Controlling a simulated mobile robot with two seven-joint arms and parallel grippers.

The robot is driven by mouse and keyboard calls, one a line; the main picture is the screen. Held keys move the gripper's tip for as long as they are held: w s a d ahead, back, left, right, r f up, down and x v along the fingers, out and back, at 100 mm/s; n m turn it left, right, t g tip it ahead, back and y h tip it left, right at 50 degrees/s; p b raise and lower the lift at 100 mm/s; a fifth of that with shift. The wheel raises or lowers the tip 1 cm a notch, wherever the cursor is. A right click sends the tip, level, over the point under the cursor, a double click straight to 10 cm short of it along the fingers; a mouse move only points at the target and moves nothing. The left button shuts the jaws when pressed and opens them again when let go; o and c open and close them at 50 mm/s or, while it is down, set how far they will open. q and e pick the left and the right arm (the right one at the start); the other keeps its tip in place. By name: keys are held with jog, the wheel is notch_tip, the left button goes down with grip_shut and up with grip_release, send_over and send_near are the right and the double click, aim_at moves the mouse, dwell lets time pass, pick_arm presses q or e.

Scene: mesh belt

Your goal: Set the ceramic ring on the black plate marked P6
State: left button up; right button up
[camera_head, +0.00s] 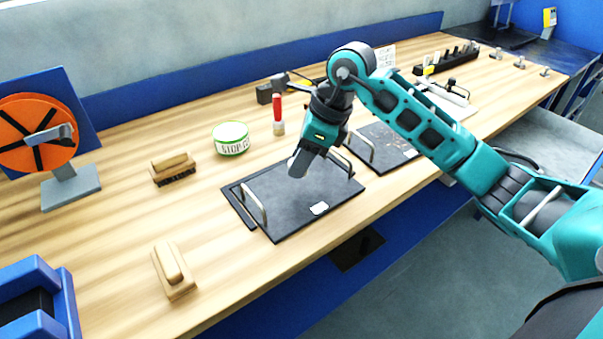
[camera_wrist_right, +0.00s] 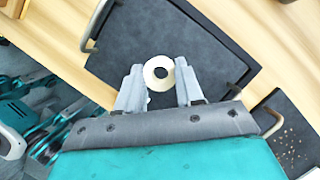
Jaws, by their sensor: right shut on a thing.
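A black plate (camera_head: 285,215) with two metal loop handles lies on the wooden bench; a small white label (camera_head: 319,208) sits near its front edge, too small to read. The plate also fills the middle of the right wrist view (camera_wrist_right: 200,35). My right gripper (camera_head: 297,170) points down over this plate. In the right wrist view its fingers (camera_wrist_right: 159,76) are shut on the cream ceramic ring (camera_wrist_right: 149,76), which has a dark round hole. The ring shows against the plate; its height above it is hard to tell. The head view does not show the ring. My left gripper is not in view.
A second black plate (camera_head: 392,140) lies to the right. An orange wheel (camera_head: 30,130) stands far left. Bare bench lies in front of the brush.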

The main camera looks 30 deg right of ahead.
aim_at(301, 188)
jog(key=shift+f, duration=2.1)
jog(key=shift+f, duration=0.2)
jog(key=o, duration=1)
jog(key=v, duration=1.2)
jog(key=shift+r, duration=0.3)
jog(key=shift+a+f, duration=0.1)
